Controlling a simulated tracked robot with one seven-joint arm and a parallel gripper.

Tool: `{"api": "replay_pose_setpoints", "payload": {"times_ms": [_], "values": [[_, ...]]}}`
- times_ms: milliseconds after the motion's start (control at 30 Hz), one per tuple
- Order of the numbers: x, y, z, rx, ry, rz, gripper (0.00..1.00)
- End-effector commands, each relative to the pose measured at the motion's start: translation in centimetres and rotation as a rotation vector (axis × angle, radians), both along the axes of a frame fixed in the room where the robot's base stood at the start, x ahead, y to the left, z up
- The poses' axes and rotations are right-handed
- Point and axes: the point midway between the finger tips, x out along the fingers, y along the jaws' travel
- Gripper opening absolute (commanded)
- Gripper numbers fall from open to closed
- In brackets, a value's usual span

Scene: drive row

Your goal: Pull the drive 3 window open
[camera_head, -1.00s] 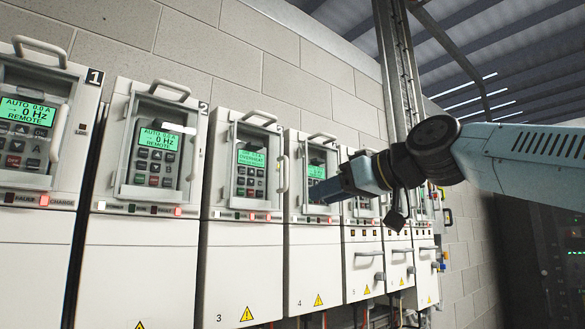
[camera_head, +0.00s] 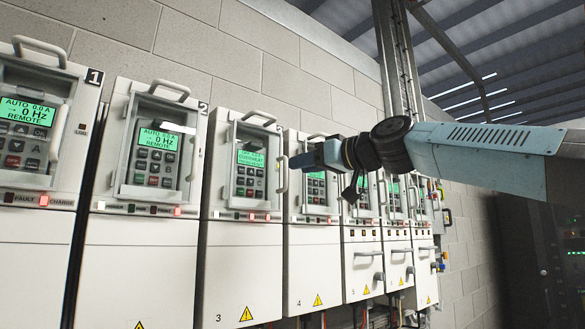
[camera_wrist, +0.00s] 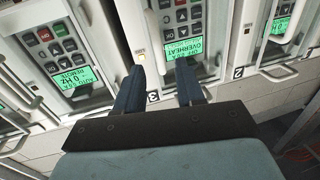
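Drive 3 (camera_head: 224,190) is a pale cabinet with a green display and keypad behind a framed window (camera_head: 250,160). The window looks shut. Its upright handle (camera_head: 284,174) is on the frame's right edge. My gripper (camera_head: 293,162) is close to the right of the handle. In the wrist view my gripper (camera_wrist: 160,68) is open, and the handle's end shows between its fingertips. I cannot tell whether they touch it.
Drive 2 (camera_head: 155,155) stands left of drive 3. Drive 4 (camera_head: 312,250) stands to its right, partly behind my gripper. Each has a similar projecting window and handles. More cabinets follow on the right, with a metal conduit (camera_head: 400,70) above. Space in front of the row looks clear.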

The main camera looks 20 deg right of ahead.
Motion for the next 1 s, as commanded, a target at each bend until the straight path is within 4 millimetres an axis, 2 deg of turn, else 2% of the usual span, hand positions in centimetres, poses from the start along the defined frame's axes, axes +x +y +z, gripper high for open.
{"api": "replay_pose_setpoints", "payload": {"times_ms": [100,300,667,1000], "values": [[1.5,0.9,0.0,-0.002,0.001,0.0,0.38],[3.0,1.7,0.0,0.0,0.001,0.0,0.38],[3.3,1.8,0.0,0.0,0.001,-0.001,0.38],[3.3,1.8,0.0,0.0,0.001,-0.001,0.07]]}}
